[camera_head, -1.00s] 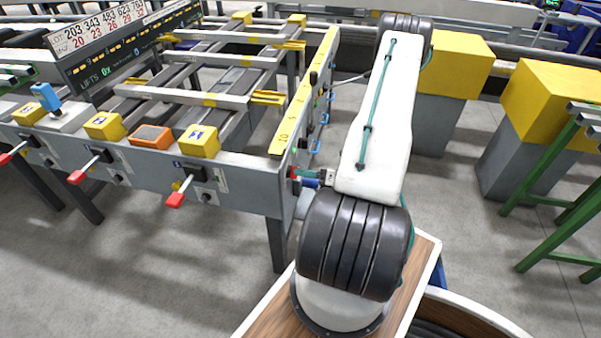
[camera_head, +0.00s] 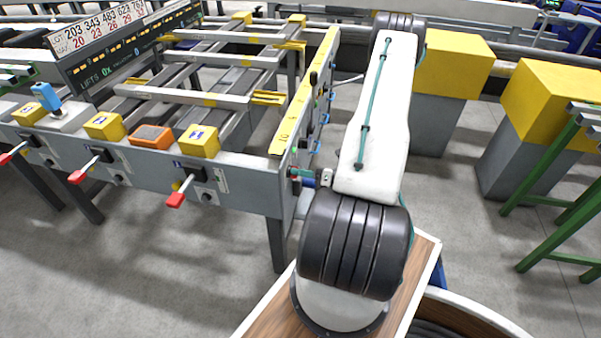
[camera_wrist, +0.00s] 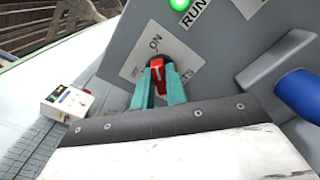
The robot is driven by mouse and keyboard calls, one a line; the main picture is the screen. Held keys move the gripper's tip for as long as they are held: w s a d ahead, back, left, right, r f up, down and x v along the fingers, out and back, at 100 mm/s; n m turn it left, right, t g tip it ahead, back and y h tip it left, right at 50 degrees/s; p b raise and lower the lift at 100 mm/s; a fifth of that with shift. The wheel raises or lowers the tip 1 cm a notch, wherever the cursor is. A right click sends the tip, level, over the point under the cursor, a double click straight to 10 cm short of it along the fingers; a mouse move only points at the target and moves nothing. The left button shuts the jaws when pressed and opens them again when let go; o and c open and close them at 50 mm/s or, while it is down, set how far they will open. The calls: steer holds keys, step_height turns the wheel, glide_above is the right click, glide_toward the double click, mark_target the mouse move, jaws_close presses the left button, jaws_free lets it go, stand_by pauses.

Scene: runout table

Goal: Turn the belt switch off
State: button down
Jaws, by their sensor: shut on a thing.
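The belt switch (camera_wrist: 157,64) is a red knob with a white mark on a pale label plate, in the wrist view. The word ON shows above it, and part of another word shows at its right, partly covered. The two teal fingers of my gripper (camera_wrist: 159,78) are closed on the knob from both sides. In the head view my gripper (camera_head: 303,175) is at the end face of the grey table frame, and the knob is hidden there.
A lit green lamp (camera_wrist: 180,4) marked RUN sits above the switch. A blue-gripped handle (camera_wrist: 299,92) is close at the right. A small white box (camera_wrist: 67,103) is at the left. Red-tipped levers (camera_head: 176,198) line the table's front.

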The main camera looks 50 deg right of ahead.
steer(key=shift+s+a+n, duration=0.1)
steer(key=shift+a+n, duration=0.05)
steer(key=shift+n, duration=4.15)
steer(key=shift+s+a+n, duration=0.1)
steer(key=shift+a+n, duration=0.05)
steer(key=shift+n, duration=4.15)
steer(key=c, duration=1.4)
jaws_free()
steer(key=shift+c, duration=0.2)
steer(key=v, duration=0.7)
steer(key=shift+s+d, duration=0.15)
steer(key=shift+s, duration=0.15)
